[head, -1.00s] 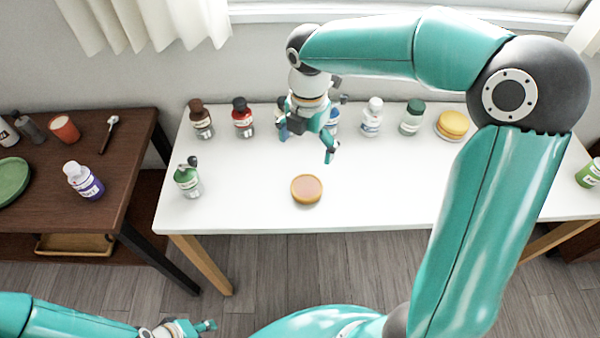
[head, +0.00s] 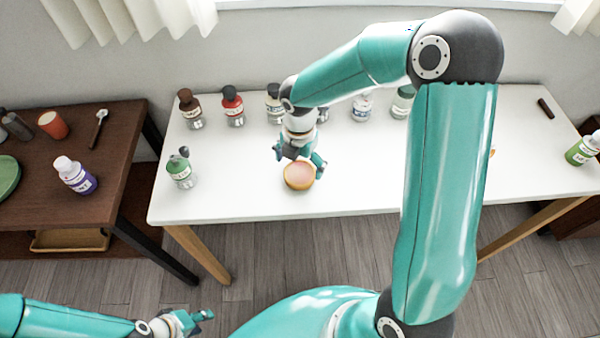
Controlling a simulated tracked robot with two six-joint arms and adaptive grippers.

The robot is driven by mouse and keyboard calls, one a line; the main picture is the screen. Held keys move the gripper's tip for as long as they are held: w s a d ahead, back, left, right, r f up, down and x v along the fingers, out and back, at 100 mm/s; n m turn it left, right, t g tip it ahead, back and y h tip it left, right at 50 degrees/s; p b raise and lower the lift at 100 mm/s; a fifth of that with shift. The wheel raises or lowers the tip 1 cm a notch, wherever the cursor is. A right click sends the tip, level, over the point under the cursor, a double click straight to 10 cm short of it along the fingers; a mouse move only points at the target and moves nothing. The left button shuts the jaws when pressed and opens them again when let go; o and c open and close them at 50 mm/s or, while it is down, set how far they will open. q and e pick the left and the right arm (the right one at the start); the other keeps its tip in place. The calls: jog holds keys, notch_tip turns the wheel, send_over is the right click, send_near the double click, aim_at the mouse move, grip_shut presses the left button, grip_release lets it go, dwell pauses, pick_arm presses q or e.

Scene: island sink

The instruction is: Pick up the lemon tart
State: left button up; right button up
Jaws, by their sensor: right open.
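A small round tart (head: 298,177) with a golden rim and a pale pinkish top lies flat near the front edge of the white table (head: 245,195). My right gripper (head: 299,160) is open just above and behind it, pointing down. One finger is at the tart's left rear and the other by its right rear edge. I cannot tell whether they touch it. My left gripper (head: 198,320) is low at the bottom left, away from the table; its jaw opening is unclear.
A green pump bottle (head: 180,170) is left of the tart; another green bottle (head: 583,149) is far right. My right arm hides part of the table. A dark wooden table (head: 110,170) stands left.

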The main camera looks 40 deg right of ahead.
aim_at(299, 172)
notch_tip(299, 172, down, 4)
jog(key=shift+r, duration=0.2)
jog(key=c, duration=1)
jog(key=shift+c, duration=0.2)
jog(key=shift+r, duration=0.1)
